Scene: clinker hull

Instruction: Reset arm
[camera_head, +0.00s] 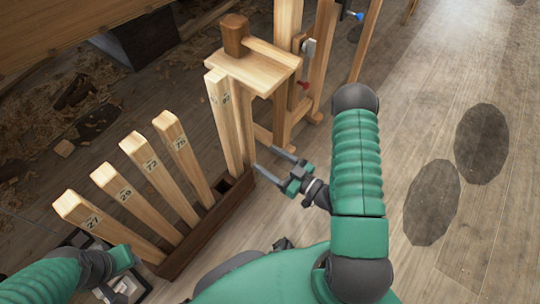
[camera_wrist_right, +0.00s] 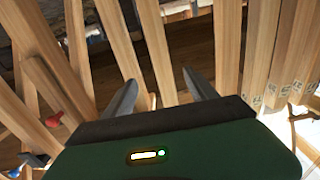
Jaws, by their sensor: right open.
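My right gripper (camera_head: 270,164) is open and empty in the head view, at the right end of the dark wooden rack, beside the base of the rightmost stave. Its two fingers also show apart in the right wrist view (camera_wrist_right: 160,90), with several staves beyond them. My right arm (camera_head: 358,160) is bent, its green sleeve standing up at the centre right. My left arm comes in at the lower left; its gripper fingers (camera_head: 125,285) are not clear enough to tell their opening.
A dark rack (camera_head: 205,230) holds several upright numbered staves (camera_head: 160,178). A wooden stand with a small platform (camera_head: 255,66) and a block (camera_head: 235,34) is behind it. Shavings lie on the floor at left. The plank floor (camera_head: 460,240) at right is clear, with dark round patches.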

